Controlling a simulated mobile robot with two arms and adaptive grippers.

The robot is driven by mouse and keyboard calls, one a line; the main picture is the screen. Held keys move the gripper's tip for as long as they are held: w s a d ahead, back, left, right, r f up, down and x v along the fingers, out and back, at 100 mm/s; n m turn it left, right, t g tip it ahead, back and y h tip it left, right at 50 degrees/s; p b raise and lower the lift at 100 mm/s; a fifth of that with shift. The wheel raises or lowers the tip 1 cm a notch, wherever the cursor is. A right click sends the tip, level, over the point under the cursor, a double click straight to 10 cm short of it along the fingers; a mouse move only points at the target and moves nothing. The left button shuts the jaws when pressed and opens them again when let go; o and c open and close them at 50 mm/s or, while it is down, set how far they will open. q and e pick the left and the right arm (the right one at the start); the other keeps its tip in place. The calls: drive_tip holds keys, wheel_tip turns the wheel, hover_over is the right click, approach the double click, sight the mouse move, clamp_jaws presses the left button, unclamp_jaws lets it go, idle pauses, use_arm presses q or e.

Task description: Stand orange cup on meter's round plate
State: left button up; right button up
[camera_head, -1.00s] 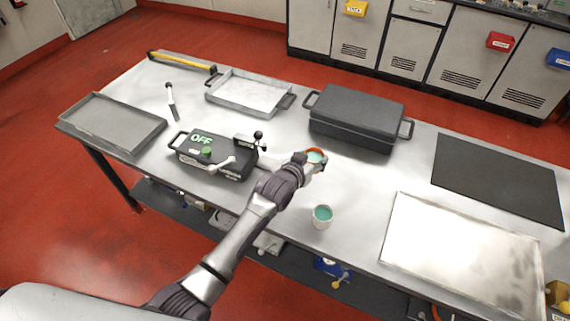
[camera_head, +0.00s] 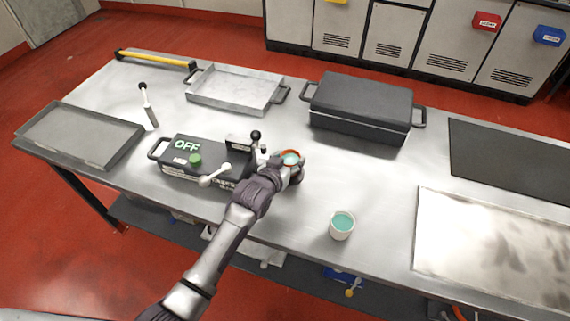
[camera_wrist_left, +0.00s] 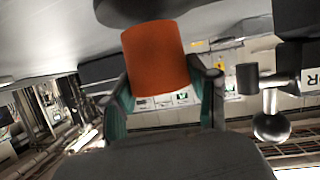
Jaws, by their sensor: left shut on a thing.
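The orange cup (camera_head: 291,157), with teal contents, is held at the right end of the meter; it also shows in the left wrist view (camera_wrist_left: 156,60). My left gripper (camera_head: 292,169) is shut on its sides, and its fingers (camera_wrist_left: 165,100) flank the cup in the wrist view. The meter (camera_head: 205,162) is a dark box with a green OFF display, a green knob and a white lever. A black-knobbed post stands at its right end. I cannot make out the round plate clearly; the gripper and cup may hide it. My right gripper is not in view.
A white cup (camera_head: 342,225) with teal contents stands near the front edge, right of my arm. A dark lidded case (camera_head: 362,103), a metal tray (camera_head: 235,90), a grey tray (camera_head: 80,135) and a black mat (camera_head: 515,160) lie around. Bare steel separates case and white cup.

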use_arm(q)
drive_tip(key=shift+f, duration=0.8)
drive_tip(key=shift+w, duration=0.25)
drive_tip(key=shift+a, duration=0.15)
drive_tip(key=shift+s, duration=0.1)
drive_tip(key=o, duration=0.8)
drive_tip(key=shift+f, duration=0.1)
drive_tip(key=o, duration=0.4)
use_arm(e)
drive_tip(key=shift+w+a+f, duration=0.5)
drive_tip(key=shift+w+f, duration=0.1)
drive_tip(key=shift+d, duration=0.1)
